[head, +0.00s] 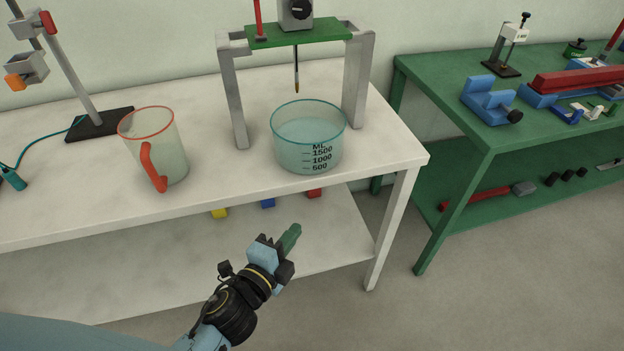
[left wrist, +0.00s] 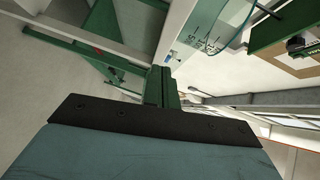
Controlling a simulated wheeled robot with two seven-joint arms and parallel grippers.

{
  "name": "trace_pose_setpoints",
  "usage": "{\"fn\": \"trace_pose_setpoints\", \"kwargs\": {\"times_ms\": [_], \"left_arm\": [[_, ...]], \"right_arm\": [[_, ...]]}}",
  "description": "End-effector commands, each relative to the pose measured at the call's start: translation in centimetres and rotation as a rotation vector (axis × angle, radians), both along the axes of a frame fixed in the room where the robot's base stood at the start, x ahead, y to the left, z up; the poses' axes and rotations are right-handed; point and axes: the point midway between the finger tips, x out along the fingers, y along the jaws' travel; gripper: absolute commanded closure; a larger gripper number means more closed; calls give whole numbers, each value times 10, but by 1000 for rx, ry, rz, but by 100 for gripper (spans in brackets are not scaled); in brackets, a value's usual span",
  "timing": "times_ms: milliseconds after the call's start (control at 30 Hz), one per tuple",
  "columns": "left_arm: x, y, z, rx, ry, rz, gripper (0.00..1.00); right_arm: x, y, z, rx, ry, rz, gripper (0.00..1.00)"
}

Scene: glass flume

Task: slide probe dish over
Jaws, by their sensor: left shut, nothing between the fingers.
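The probe dish (head: 307,148) is a clear, round, teal-rimmed glass vessel with volume marks. It stands upright on the white table (head: 70,210), near its front right. It is under a frame with a green crossbar (head: 300,33), and a thin probe (head: 296,75) hangs above it. My left gripper (head: 290,238) is in front of the table, below the tabletop's front edge and apart from the dish. Its green fingers are shut and empty. In the left wrist view the fingers (left wrist: 161,88) show together, and part of the dish (left wrist: 222,22) shows at the top. My right gripper is not in view.
A clear jug with a red rim and handle (head: 152,150) stands left of the dish, near a clamp stand (head: 98,124). Grey frame legs (head: 234,95) flank the dish. A green table (head: 440,85) with tools is at the right, across a gap.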

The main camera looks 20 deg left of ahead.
Motion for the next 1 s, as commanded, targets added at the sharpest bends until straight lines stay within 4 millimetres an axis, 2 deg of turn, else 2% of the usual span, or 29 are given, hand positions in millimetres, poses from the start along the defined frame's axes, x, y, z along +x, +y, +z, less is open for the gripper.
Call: {"fn": "trace_pose_setpoints", "kwargs": {"times_ms": [33, 100, 233, 467, 833, 1000], "left_arm": [[1, -2, 17, 30, -52, -8, 100], [1, -3, 36, 68, -102, -16, 100], [4, -5, 52, 97, -144, -20, 100], [32, -10, 55, 99, -150, -21, 100], [102, -23, 53, 97, -146, -20, 100], [122, -8, 52, 99, -144, -19, 100]], "right_arm": [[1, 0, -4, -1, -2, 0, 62], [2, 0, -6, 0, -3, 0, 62], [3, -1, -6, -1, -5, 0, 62], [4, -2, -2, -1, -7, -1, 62], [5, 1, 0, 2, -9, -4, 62], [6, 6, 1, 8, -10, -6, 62]]}}
